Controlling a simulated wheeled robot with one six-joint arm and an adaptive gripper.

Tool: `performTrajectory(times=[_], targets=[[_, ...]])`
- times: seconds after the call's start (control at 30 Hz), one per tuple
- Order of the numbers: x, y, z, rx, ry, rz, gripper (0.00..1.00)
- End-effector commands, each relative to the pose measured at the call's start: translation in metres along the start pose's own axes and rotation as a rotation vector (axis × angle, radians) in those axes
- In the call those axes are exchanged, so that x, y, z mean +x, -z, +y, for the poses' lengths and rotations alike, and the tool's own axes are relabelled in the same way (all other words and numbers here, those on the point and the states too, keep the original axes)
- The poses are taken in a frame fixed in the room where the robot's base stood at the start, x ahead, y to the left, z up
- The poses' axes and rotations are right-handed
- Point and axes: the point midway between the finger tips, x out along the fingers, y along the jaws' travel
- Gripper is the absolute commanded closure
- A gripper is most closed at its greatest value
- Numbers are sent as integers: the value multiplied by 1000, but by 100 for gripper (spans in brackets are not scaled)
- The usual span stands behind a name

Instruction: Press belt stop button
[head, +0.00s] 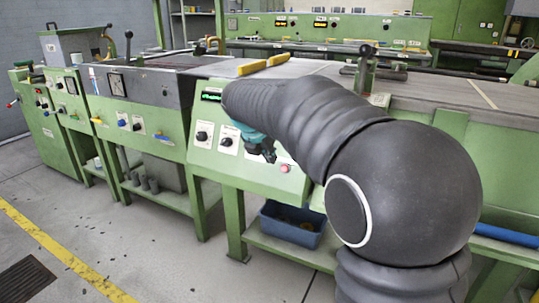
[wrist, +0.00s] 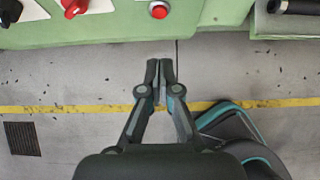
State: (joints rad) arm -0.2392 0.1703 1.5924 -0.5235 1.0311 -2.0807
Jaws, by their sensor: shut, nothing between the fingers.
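A small round red button (head: 285,168) sits low on the sloped green control panel (head: 232,165). In the wrist view the red button (wrist: 158,10) is at the top edge, straight beyond my fingertips. My gripper (wrist: 159,80) is shut and empty, with its two fingers together, and it is apart from the button. In the head view my gripper (head: 268,157) is in front of the panel, just left of the button. The label by the button is too small to read, and my arm hides the panel's upper right part.
Black knobs (head: 203,134) and a green display (head: 211,95) are on the same panel. A red knob (wrist: 74,7) is left of the button in the wrist view. A blue bin (head: 291,226) stands on the shelf below. The floor in front is clear, with a yellow line (wrist: 70,109).

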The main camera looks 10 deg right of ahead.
Motion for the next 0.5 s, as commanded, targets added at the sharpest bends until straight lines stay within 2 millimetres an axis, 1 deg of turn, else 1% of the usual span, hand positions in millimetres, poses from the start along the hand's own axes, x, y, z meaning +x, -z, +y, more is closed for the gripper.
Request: performTrajectory(times=[0.03, 0.1, 0.37, 0.4, 0.5], targets=[[12, 1, -1, 0, 3, 2, 100], [25, 1, 0, 0, 3, 2, 100], [72, 0, -1, 1, 3, 2, 100], [76, -6, 0, 2, 1, 0, 100], [87, -13, -1, 2, 2, 1, 100]])
